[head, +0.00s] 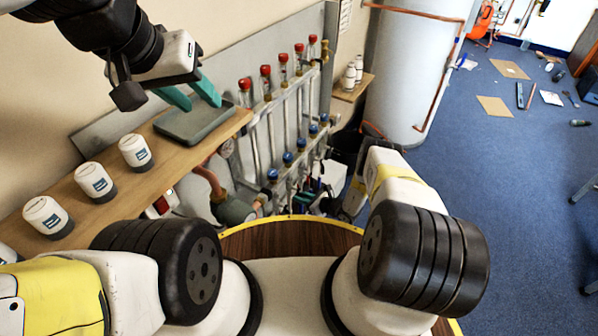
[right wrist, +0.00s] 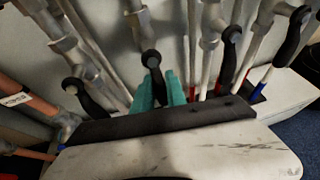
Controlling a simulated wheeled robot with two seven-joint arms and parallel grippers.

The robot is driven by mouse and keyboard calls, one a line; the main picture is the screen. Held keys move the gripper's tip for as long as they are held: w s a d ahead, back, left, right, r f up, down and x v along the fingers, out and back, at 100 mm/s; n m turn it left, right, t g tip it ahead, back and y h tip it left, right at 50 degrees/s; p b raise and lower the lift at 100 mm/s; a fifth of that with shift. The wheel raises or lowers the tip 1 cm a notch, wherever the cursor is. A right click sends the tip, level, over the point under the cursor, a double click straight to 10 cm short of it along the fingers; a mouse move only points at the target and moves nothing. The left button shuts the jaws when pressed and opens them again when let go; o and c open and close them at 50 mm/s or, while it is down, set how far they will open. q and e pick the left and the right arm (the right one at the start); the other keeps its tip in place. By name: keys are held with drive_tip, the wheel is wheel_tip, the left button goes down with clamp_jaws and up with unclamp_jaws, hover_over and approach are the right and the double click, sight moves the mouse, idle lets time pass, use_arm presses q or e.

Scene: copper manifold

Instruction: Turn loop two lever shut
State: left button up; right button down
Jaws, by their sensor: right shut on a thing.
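The copper manifold (head: 290,110) stands against the wall in the head view, with red caps above and blue caps below. In the right wrist view, several black lever handles stand in a row along the pipes. My right gripper (right wrist: 161,86) has its teal fingers shut around the second black lever from the left (right wrist: 151,60); the lever's lower part is between the fingers. In the head view my right arm largely hides this place. My left gripper (head: 204,103) is open and empty above a grey-green tray (head: 196,132) on the shelf.
A wooden shelf (head: 110,205) at left carries several white jars (head: 93,182). A large white cylinder (head: 405,70) stands right of the manifold. Brown pipework (right wrist: 35,102) is at the left in the wrist view. Blue floor with scattered items lies at right.

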idle(0.3)
drive_tip(key=shift+s+a+r+m+g+y, duration=0.25)
drive_tip(key=shift+m+g, duration=0.2)
drive_tip(key=shift+m, duration=0.3)
drive_tip(key=shift+s+a+m+g+y, duration=0.1)
drive_tip(key=shift+s+m+g+y, duration=0.2)
drive_tip(key=shift+m+g, duration=0.3)
drive_tip(key=shift+s+a+r+m+g+y, duration=0.2)
drive_tip(key=shift+m+g+y, duration=0.15)
drive_tip(key=shift+m, duration=0.5)
drive_tip(key=c, duration=1.3)
unclamp_jaws()
drive_tip(key=shift+s+f, duration=0.1)
drive_tip(key=shift+c, duration=0.2)
drive_tip(key=v, duration=0.7)
drive_tip(key=shift+d, duration=0.3)
drive_tip(key=shift+s, duration=0.1)
